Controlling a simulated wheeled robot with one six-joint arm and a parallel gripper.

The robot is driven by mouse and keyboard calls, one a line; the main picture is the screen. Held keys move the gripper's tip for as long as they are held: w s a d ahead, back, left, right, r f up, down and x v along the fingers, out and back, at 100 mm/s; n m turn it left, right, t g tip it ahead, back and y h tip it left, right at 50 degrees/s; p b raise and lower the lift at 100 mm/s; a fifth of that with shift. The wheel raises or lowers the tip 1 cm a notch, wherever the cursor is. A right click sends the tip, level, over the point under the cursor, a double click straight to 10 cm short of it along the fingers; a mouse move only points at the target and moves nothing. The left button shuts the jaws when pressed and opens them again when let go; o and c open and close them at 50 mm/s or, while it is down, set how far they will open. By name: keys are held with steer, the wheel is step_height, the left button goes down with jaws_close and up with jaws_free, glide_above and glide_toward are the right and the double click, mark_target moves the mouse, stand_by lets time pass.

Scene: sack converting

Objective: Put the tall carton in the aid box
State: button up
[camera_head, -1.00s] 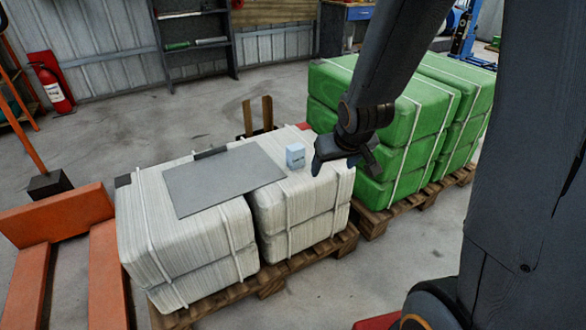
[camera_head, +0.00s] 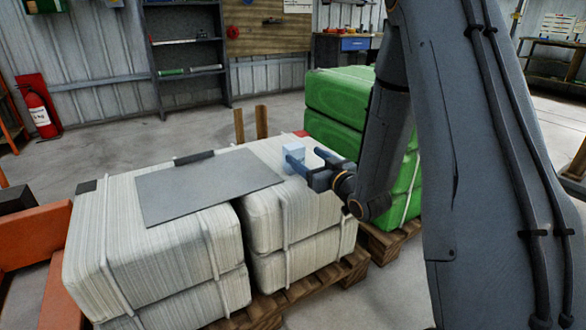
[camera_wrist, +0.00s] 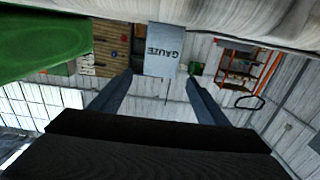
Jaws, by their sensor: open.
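A small pale blue carton (camera_head: 294,150) stands on the white strapped sacks, near their right back. In the wrist view the picture is upside down, and the carton (camera_wrist: 163,42) shows grey with the word GAUZE. My gripper (camera_head: 306,160) is open and level at the carton, coming from the right front. In the wrist view the two fingers (camera_wrist: 160,76) point at the carton, one towards each side. I cannot tell whether they touch it. I see no box that I can name as the aid box.
A flat grey sheet (camera_head: 208,186) lies on the white sacks (camera_head: 295,205), with a dark bar at its back edge. Stacked green sacks (camera_head: 340,92) stand behind on the right. An orange pallet truck (camera_head: 35,235) is at the left. A small red patch (camera_head: 302,133) lies behind the carton.

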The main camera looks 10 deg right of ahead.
mark_target(298, 151)
steer(key=shift+b+x, duration=0.3)
steer(key=shift+x, duration=0.85)
steer(key=shift+f+b+x, duration=0.2)
steer(key=shift+b+x, duration=0.9)
steer(key=shift+x, duration=1.7)
steer(key=shift+c, duration=0.5)
steer(key=c, duration=1.1)
steer(key=shift+r, duration=0.1)
